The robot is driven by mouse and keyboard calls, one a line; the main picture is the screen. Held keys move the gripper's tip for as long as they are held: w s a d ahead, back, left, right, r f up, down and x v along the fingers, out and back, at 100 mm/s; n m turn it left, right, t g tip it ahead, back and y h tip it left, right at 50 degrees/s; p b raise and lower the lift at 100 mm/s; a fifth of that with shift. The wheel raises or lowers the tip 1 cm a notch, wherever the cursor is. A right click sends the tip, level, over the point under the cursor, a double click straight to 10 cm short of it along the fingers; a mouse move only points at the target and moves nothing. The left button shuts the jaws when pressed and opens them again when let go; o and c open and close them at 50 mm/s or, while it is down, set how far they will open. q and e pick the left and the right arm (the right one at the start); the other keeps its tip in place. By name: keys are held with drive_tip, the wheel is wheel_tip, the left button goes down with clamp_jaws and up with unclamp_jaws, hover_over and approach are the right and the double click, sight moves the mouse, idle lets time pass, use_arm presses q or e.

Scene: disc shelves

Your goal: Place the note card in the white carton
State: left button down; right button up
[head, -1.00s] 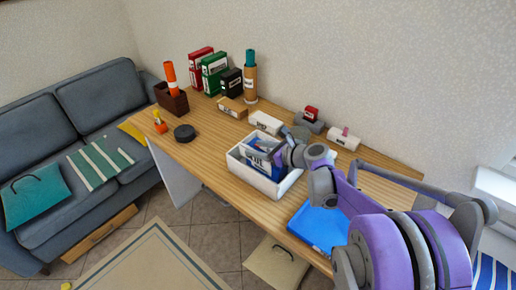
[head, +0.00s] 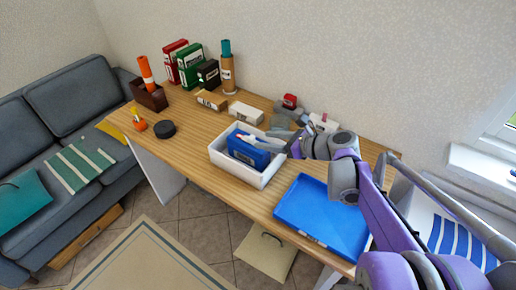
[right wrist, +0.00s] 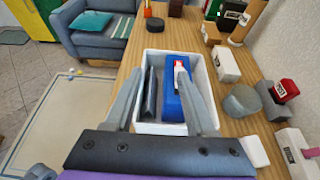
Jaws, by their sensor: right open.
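The white carton (head: 217,158) stands on the wooden desk and also shows in the right wrist view (right wrist: 140,128). Inside it are a blue box-like item (head: 242,151) and a dark, thin upright item (right wrist: 149,95). A small white piece with a red mark (right wrist: 180,68) shows at the top of the blue item; I cannot tell whether it is the note card or a label. My right gripper (right wrist: 161,74) is open over the carton, its fingers apart with nothing clearly held between them. My left gripper is not in view.
A blue tray (head: 318,215) lies to the right of the carton. Behind are a white labelled box (head: 246,113), a tan box (head: 211,100) and a red-topped stamp (head: 289,101). A black disc (head: 165,129) sits at left. The desk between disc and carton is clear.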

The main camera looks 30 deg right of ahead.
drive_tip(key=s+a+f+n+g+h, duration=0.1)
drive_tip(key=s+a+f+n+g, duration=0.3)
drive_tip(key=a+n, duration=0.35)
drive_tip(key=s+a+f+n+g, duration=0.2)
drive_tip(key=s+a+f+n, duration=0.2)
drive_tip(key=s+a+n, duration=0.3)
drive_tip(key=s+a+f+n+h, duration=0.1)
drive_tip(key=s+f+n+h, duration=0.1)
drive_tip(key=n, duration=0.6)
drive_tip(key=s+f+n+g+h, duration=0.1)
drive_tip(key=s+f+n+h, duration=0.1)
drive_tip(key=s+n, duration=0.3)
drive_tip(key=n, duration=0.4)
drive_tip(key=shift+s+a+f, duration=0.3)
drive_tip(key=shift+a, duration=0.05)
